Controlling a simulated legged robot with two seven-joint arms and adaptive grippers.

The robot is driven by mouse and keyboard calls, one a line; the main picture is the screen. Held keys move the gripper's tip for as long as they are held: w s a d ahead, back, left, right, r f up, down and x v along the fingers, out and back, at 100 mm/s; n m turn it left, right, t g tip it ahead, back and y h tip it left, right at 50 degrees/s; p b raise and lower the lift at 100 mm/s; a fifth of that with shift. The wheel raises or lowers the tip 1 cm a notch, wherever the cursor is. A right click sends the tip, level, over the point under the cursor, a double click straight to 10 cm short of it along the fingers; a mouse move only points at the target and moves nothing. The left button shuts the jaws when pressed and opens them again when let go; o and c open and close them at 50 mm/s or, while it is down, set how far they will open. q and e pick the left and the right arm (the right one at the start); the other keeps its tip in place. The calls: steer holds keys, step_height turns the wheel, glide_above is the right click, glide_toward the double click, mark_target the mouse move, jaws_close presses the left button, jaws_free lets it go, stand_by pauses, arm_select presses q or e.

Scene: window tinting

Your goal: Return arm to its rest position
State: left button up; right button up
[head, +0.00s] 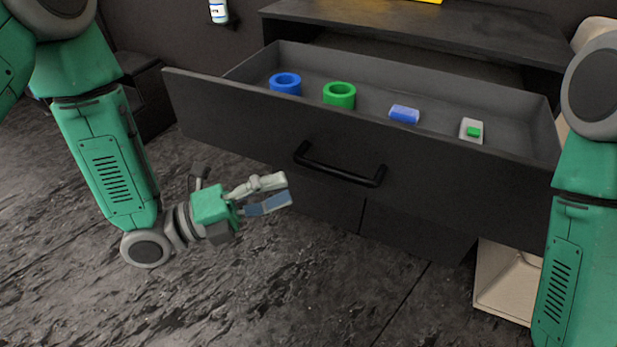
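My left gripper (281,191) is in front of the dark cabinet, left of and a little below the drawer handle (340,170), and apart from it. Its two fingers are spread with a gap between them, and nothing is held. My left arm comes down from the upper left and bends at the wrist toward the right. My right arm comes down along the right edge of the picture; its gripper is out of view.
The drawer (240,122) is pulled open. Inside are a blue ring (285,83), a green ring (339,94), a blue block (404,114) and a grey-white piece with a green patch (471,131). A pale bin (506,281) stands below right. The floor at lower left is clear.

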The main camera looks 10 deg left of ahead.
arm_select(q)
steer(key=shift+v, duration=1.15)
steer(key=shift+f, duration=0.1)
steer(key=s+a+f+n+g+y+p, duration=0.1)
steer(key=s+a+f+n+y+p, duration=0.25)
steer(key=f+n+y, duration=0.4)
steer(key=s+a+f+n+g+y+p, duration=0.15)
steer(key=a+f+n+y+p, duration=0.25)
steer(key=n, duration=0.7)
steer(key=s+a+f+n+g+y+p, duration=0.2)
steer(key=s+a+n+g+y, duration=0.3)
steer(key=s+n, duration=0.8)
steer(key=s+a+y+p, duration=0.1)
steer(key=s+a, duration=0.1)
steer(key=a, duration=0.1)
steer(key=shift+a+f+p, duration=0.2)
steer(key=shift+a+p, duration=0.05)
steer(key=shift+p, duration=0.15)
